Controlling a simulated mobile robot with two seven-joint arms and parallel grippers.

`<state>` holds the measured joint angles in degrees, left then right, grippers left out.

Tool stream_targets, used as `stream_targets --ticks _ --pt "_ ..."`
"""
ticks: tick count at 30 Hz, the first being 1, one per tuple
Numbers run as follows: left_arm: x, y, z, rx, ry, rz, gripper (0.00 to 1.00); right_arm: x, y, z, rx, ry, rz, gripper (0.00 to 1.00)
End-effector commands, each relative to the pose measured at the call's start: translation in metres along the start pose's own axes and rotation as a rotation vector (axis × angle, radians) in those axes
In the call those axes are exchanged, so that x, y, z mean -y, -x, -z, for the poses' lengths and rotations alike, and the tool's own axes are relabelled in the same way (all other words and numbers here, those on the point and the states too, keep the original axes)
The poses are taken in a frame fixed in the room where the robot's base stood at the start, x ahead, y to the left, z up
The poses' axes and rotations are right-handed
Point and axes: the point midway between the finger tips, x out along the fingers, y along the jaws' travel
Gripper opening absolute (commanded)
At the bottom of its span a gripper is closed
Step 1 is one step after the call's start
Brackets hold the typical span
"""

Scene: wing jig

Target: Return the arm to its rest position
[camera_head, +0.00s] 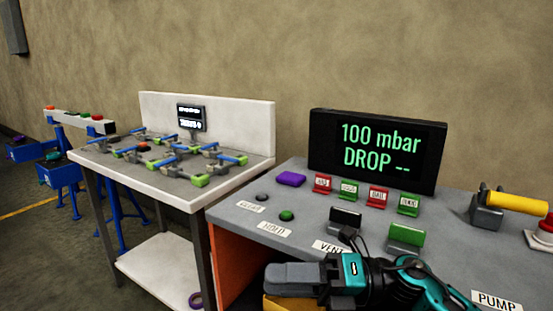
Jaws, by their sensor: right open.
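My right gripper (276,281) is at the bottom centre, with grey fingers pointing left and a teal and black wrist behind them. It is open, and I see nothing held in it. Its arm (432,292) comes in from the lower right, in front of the grey console (455,255). The gripper hides part of the console's front edge and part of a yellow-orange thing (281,303) below it. My left gripper is not in view.
A display (375,150) reads "100 mbar DROP --". Red, green and grey holders (407,236), a purple block (291,179) and a yellow-handled lever (510,202) stand on the console.

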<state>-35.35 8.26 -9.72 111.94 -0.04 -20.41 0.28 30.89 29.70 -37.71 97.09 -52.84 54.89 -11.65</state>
Motion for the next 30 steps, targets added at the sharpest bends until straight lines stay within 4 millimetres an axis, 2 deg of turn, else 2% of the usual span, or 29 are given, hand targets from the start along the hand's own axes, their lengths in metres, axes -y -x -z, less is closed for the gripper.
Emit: stream_targets --ticks 2,5,8,11,14,17,18,21,25,27,30 --pt "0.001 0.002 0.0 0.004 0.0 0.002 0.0 0.001 -0.001 -0.002 0.176 -0.161 -0.098 0.41" --pt "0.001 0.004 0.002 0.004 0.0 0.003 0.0 0.011 0.011 -0.009 0.401 -0.368 -0.194 0.41" --pt "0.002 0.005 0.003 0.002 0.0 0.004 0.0 0.032 0.032 -0.009 0.628 -0.59 -0.266 0.41" --pt "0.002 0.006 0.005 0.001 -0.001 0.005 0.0 0.063 0.061 0.002 0.856 -0.826 -0.316 0.41" --pt "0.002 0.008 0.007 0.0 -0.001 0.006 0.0 0.1 0.093 0.029 1.084 -1.069 -0.345 0.41" --pt "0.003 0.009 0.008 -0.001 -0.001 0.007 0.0 0.137 0.125 0.073 1.308 -1.317 -0.354 0.41" --pt "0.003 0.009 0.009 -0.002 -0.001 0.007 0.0 0.15 0.136 0.094 1.391 -1.411 -0.353 0.41" --pt "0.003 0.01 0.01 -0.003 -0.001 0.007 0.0 0.174 0.158 0.148 1.575 -1.623 -0.34 0.41" --pt "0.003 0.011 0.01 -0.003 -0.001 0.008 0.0 0.19 0.174 0.202 1.731 -1.805 -0.318 0.41" --pt "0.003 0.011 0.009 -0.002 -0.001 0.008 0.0 0.193 0.178 0.219 1.777 -1.861 -0.311 0.41" --pt "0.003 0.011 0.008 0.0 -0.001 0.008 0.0 0.195 0.181 0.231 1.809 -1.9 -0.306 0.41"
